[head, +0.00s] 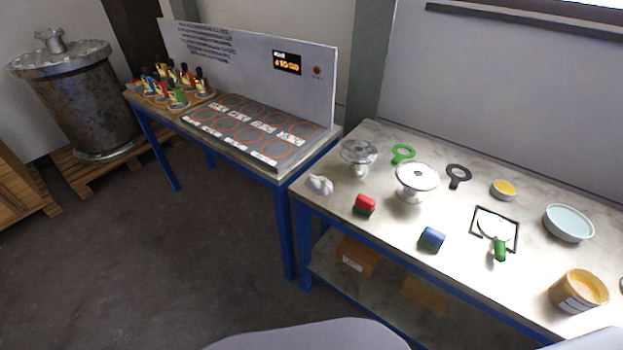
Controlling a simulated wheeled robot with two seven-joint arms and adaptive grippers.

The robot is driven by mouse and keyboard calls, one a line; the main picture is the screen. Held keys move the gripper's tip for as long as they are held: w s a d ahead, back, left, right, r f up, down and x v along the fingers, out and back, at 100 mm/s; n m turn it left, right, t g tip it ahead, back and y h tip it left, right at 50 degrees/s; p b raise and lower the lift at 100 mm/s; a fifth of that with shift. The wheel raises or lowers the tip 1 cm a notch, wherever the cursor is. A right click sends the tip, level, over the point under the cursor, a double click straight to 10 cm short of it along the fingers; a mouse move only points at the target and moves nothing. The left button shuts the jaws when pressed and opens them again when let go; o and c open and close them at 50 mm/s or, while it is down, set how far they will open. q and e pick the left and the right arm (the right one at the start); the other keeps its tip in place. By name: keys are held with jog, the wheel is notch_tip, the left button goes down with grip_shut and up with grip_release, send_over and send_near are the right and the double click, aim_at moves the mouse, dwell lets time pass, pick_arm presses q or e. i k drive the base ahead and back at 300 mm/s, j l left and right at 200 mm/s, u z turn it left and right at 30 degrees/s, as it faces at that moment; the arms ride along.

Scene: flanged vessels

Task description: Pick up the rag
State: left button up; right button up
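A small crumpled white thing (320,184), which looks like the rag, lies near the left front corner of the right table (385,235). Nothing covers it and nothing touches it. Neither of my grippers is in view.
A blue block (431,239), a green-handled tool (500,247), a white bowl (568,223) and a tub (577,291) are farther right.

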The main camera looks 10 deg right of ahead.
aim_at(321, 185)
jog(key=i+j+z, duration=0.1)
jog(key=j, duration=0.25)
jog(key=i+j+z, duration=0.1)
jog(key=j, duration=0.25)
jog(key=i+j, duration=0.25)
jog(key=i+j+z, duration=0.15)
jog(key=j, duration=0.3)
jog(key=i+j+z, duration=0.1)
jog(key=j, duration=0.25)
